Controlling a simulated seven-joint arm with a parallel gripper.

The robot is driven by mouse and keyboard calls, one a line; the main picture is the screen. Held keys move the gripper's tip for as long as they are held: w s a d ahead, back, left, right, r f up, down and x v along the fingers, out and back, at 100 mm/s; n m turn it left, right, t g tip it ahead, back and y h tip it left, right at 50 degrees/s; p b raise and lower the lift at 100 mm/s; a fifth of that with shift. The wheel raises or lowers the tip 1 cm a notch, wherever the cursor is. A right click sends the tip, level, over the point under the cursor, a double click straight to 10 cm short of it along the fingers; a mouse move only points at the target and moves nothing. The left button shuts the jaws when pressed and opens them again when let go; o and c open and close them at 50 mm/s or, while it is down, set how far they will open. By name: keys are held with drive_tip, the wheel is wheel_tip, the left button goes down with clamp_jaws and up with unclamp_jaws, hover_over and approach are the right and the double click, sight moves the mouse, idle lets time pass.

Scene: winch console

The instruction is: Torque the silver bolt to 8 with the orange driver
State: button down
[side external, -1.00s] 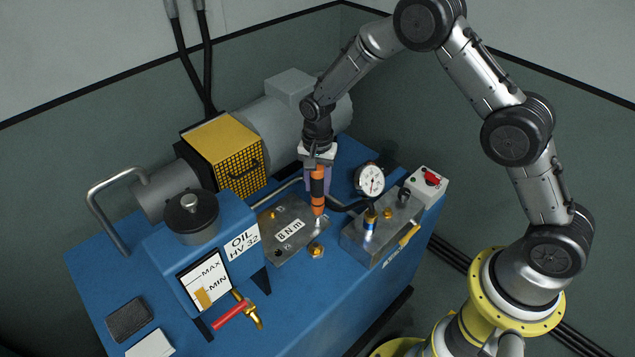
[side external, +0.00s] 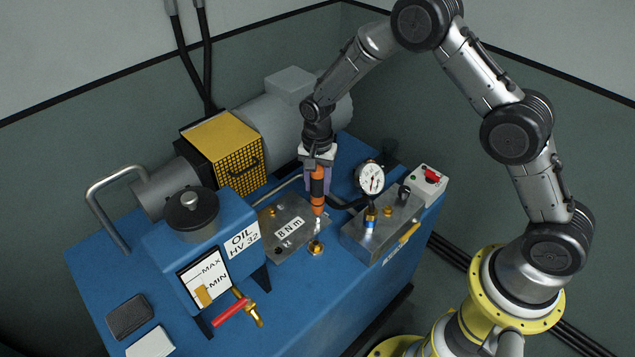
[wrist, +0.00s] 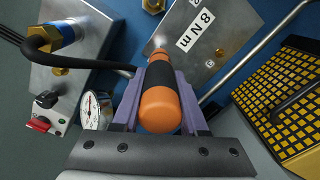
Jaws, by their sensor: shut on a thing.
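The orange driver (side external: 317,188), orange with a black band, stands upright in my gripper (side external: 316,172). The wrist view shows the driver (wrist: 159,105) between the purple fingers of my gripper (wrist: 160,95).
Right of the plate is a steel valve block (side external: 385,235) with a dial gauge (side external: 370,178) and black hose. A switch box with a red switch (side external: 432,173) stands behind it. Left are the oil tank (side external: 205,240), red-handled tap (side external: 230,313) and yellow mesh guard (side external: 222,152).

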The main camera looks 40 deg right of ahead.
drive_tip(key=shift+s+f, duration=0.1)
drive_tip(key=shift+f, duration=0.35)
idle(0.6)
drive_tip(key=shift+r, duration=0.2)
idle(0.3)
drive_tip(key=shift+r, duration=3.5)
